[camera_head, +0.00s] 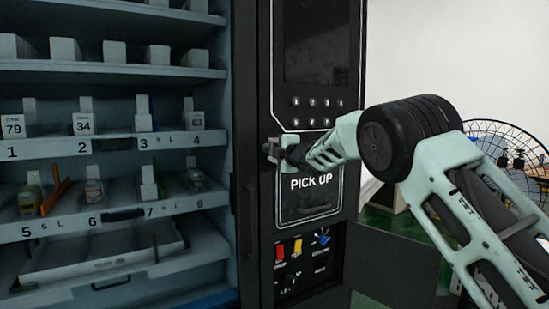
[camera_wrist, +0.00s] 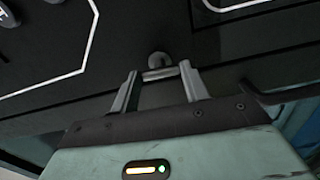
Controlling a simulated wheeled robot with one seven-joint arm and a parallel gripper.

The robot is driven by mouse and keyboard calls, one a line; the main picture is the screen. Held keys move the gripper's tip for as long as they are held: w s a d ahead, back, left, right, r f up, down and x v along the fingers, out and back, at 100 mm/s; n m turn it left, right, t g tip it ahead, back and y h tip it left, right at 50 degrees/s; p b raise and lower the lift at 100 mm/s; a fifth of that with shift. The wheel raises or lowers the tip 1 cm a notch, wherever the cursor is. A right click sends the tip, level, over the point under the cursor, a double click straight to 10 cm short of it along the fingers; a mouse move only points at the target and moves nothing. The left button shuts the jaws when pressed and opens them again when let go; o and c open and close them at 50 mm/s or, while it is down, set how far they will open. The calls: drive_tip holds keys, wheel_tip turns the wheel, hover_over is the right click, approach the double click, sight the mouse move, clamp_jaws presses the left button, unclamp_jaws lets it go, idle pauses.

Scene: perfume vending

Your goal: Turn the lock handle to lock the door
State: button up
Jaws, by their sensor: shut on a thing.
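The lock handle (camera_wrist: 158,61) is a small grey metal piece with a rounded knob, on the black door (camera_wrist: 222,68) of the vending machine. My gripper (camera_wrist: 159,84) has its two fingers on either side of the handle's bar and is shut on it. In the head view my gripper (camera_head: 286,149) reaches from the right to the black door panel (camera_head: 262,90), just above the PICK UP lettering. There the handle is mostly hidden by the gripper; a grey end shows at its left. I cannot tell the handle's exact angle.
Left of the door, open shelves (camera_head: 108,148) hold several small boxes and bottles. A lower black flap (camera_head: 392,270) stands out at the right, beside a bay with coloured switches (camera_head: 297,248). A fan (camera_head: 510,150) stands behind my arm at the right.

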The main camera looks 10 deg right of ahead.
drive_tip(key=shift+n, duration=0.4)
drive_tip(key=o, duration=1)
drive_tip(key=b+v, duration=0.2)
drive_tip(key=v, duration=1.5)
drive_tip(key=shift+s, duration=0.2)
